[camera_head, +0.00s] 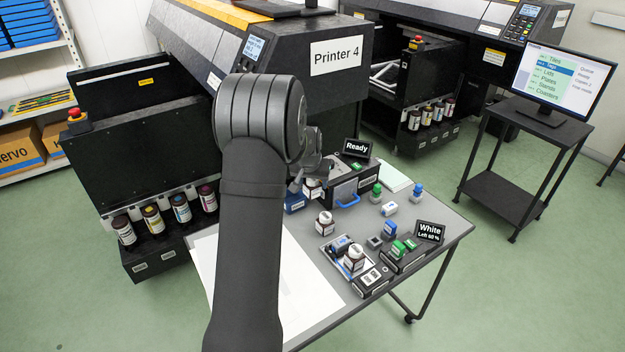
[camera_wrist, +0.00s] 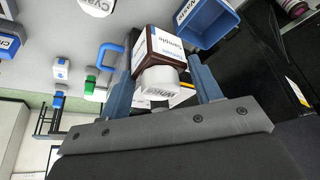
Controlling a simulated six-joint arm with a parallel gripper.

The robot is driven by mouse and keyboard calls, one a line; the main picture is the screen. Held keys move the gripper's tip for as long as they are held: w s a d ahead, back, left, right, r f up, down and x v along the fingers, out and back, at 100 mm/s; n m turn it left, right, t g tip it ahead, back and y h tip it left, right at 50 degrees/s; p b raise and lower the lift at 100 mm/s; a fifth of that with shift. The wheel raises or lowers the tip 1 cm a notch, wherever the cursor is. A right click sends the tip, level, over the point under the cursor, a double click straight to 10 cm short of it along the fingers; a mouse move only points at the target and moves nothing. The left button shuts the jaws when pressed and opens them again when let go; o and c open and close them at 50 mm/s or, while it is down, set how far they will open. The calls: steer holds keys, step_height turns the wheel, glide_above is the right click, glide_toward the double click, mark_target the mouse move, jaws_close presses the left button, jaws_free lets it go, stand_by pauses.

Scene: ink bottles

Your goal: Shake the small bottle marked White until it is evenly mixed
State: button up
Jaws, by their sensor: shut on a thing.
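My gripper (camera_wrist: 160,70) is shut on a small bottle (camera_wrist: 162,46), with one blue-grey finger on each side. The bottle has a dark brown body, a white label with "Sample" on it, and a white cap with lettering that looks like "White". In the head view the held bottle (camera_head: 312,188) shows partly behind my arm, over the far part of the table. It appears tilted in the wrist view. Its contents cannot be seen. A black sign reading "White Left 60 %" (camera_head: 429,231) stands at the table's right side.
White-capped bottles stand on the table (camera_head: 325,224) and in a small tray (camera_head: 330,258). A blue bin (camera_head: 295,203) is close to the held bottle. Several stamps, a dark box with a blue handle (camera_head: 347,200) and a "Ready" sign (camera_head: 357,148) are nearby. Printer 4 (camera_head: 335,58) stands behind.

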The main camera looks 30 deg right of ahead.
step_height(320, 180, up, 6)
steer(key=shift+r, duration=0.1)
steer(key=shift+f, duration=3.45)
steer(key=shift+r, duration=0.3)
